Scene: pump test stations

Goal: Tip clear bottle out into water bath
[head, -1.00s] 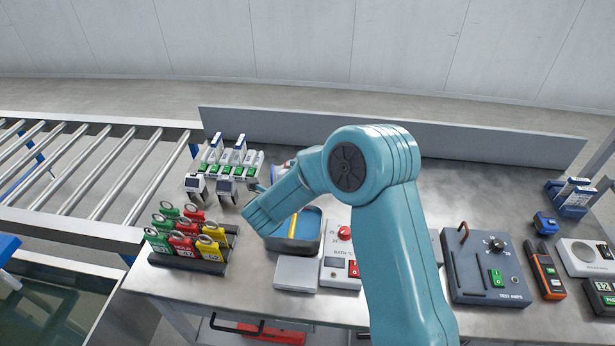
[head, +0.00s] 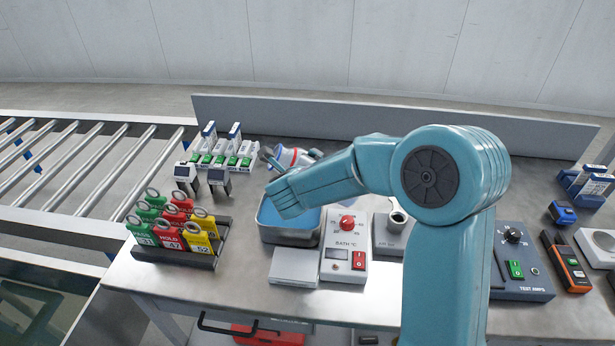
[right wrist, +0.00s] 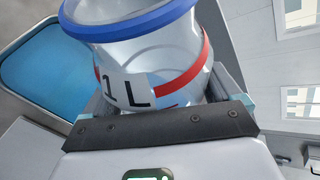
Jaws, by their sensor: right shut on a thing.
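The clear bottle (head: 291,157) has a red band and is held tilted just behind the water bath in the head view. The right wrist view shows the bottle (right wrist: 150,62) close up, with a blue rim and a "1 L" label. My right gripper (right wrist: 165,110) is shut around its body. In the head view the forearm partly hides this gripper (head: 290,163). The water bath (head: 288,236) is a grey open tray with blue water, partly covered by my arm. It also shows in the right wrist view (right wrist: 42,128), left of the bottle. My left gripper is not in view.
A rack of green, red and yellow tags (head: 175,252) stands left of the bath. The bath's control box (head: 346,250) is at its right. Small white-and-green boxes (head: 222,150) stand behind left. A roller conveyor (head: 80,165) lies at the left.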

